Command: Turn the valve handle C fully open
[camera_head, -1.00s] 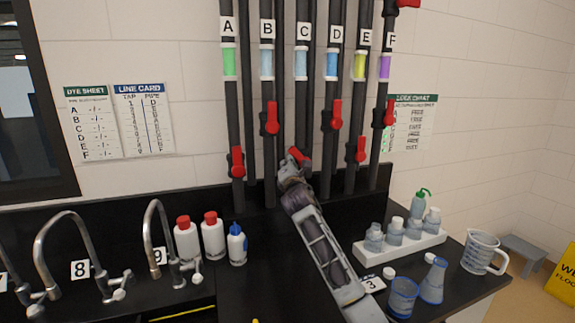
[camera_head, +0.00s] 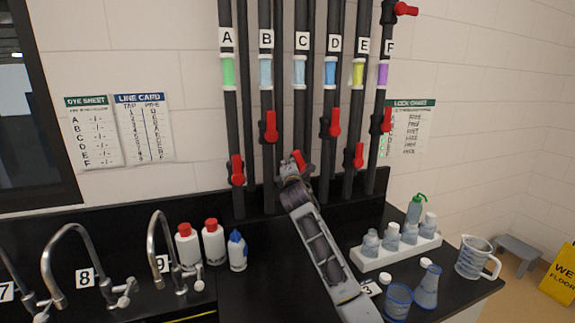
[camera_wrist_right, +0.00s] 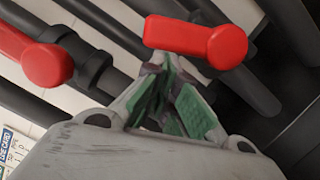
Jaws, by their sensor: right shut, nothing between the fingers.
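The red valve handle C (camera_head: 300,159) is on the dark pipe labelled C (camera_head: 302,42), partly hidden behind my right gripper. It appears tilted against the pipe. My right gripper (camera_head: 289,172) is at this handle, shut and empty. In the right wrist view, a red handle with a round hub (camera_wrist_right: 195,39) lies across the space just beyond the green-padded fingertips (camera_wrist_right: 166,75). Whether the fingers touch it I cannot tell. My left gripper is not in view.
Neighbouring pipes carry red handles, including B (camera_head: 269,127), D (camera_head: 334,122) and A (camera_head: 237,170). White bottles (camera_head: 213,241) stand left of my arm. A bottle rack (camera_head: 396,252), blue-rimmed glassware (camera_head: 398,303) and a jug (camera_head: 475,258) stand right.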

